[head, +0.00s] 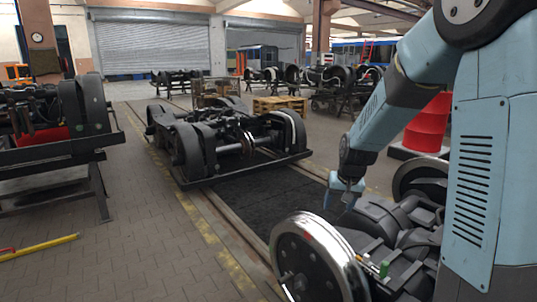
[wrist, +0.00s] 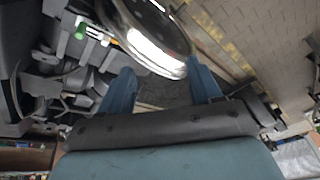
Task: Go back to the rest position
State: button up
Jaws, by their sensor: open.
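My gripper (head: 345,192) is at the end of my blue arm, low in the right half of the head view, just behind the near bogie (head: 405,250) and its shiny wheel (head: 312,258). In the wrist view my gripper (wrist: 162,88) shows two blue fingers spread apart with nothing between them. The wheel (wrist: 150,35) shows beyond the fingers there, its bright rim close to the right finger. I cannot tell whether the gripper touches the bogie.
Another bogie (head: 230,140) stands on the track in the middle. A rack with a wheelset (head: 60,125) stands at left. A red drum (head: 428,122) stands behind my arm. A yellow bar (head: 40,248) lies at lower left.

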jog(key=s+r, duration=0.5)
jog(key=s, duration=0.4)
jog(key=s+d+r+t, duration=0.1)
jog(key=s+r, duration=0.5)
jog(key=s, duration=0.4)
jog(key=s+d+r+n+t, duration=0.1)
jog(key=s+r, duration=0.4)
jog(key=s, duration=0.4)
jog(key=shift+s+r+h, duration=0.3)
jog(key=shift+s+h, duration=0.05)
jog(key=shift+h, duration=0.05)
